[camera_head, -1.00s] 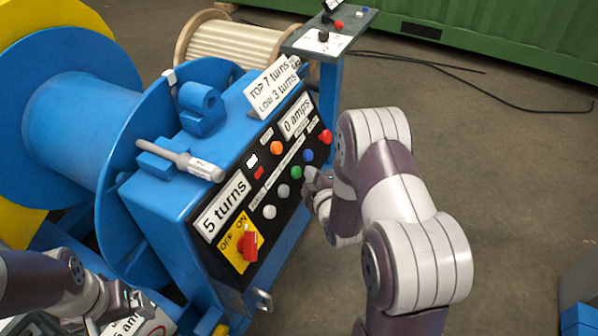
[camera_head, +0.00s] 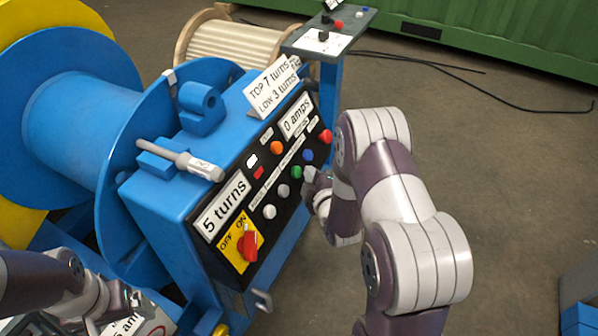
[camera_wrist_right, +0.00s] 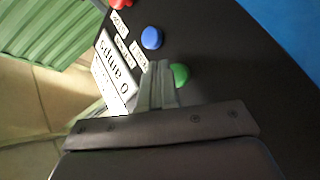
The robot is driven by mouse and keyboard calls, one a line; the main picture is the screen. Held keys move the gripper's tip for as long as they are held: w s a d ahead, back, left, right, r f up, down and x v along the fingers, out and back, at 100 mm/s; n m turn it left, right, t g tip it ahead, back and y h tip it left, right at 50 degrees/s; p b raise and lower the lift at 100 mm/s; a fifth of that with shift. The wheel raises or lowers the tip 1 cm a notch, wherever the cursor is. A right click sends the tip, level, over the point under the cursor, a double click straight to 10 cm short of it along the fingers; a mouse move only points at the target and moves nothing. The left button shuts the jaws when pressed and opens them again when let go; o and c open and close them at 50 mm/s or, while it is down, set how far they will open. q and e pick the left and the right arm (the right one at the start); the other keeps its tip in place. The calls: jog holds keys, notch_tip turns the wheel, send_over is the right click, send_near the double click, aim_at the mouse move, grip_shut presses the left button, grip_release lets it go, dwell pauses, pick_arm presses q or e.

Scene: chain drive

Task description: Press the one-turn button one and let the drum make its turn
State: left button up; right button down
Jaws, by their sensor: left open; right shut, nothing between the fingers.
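The blue control box carries a sloped black button panel (camera_head: 262,205). On it are a green button (camera_head: 296,172), a blue button (camera_head: 308,155), a red button (camera_head: 325,136), an orange button (camera_head: 277,147) and two pale buttons (camera_head: 283,190). Their small labels are too blurred to tell which is the one-turn button. My right gripper (camera_head: 309,180) is shut and empty, its tips close beside the green button (camera_wrist_right: 180,75); contact cannot be told. The blue drum (camera_head: 85,125) stands left of the box. My left gripper (camera_head: 128,302) is open at the lower left.
The box's signs read "5 turns" (camera_head: 222,205) and "0 amps" (camera_head: 297,115). A red rotary switch (camera_head: 248,245) sits on a yellow ON/OFF plate. A small pedestal (camera_head: 330,35) stands behind.

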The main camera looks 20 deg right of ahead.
jog(key=shift+w+a+f, duration=0.15)
jog(key=shift+w+a, duration=0.1)
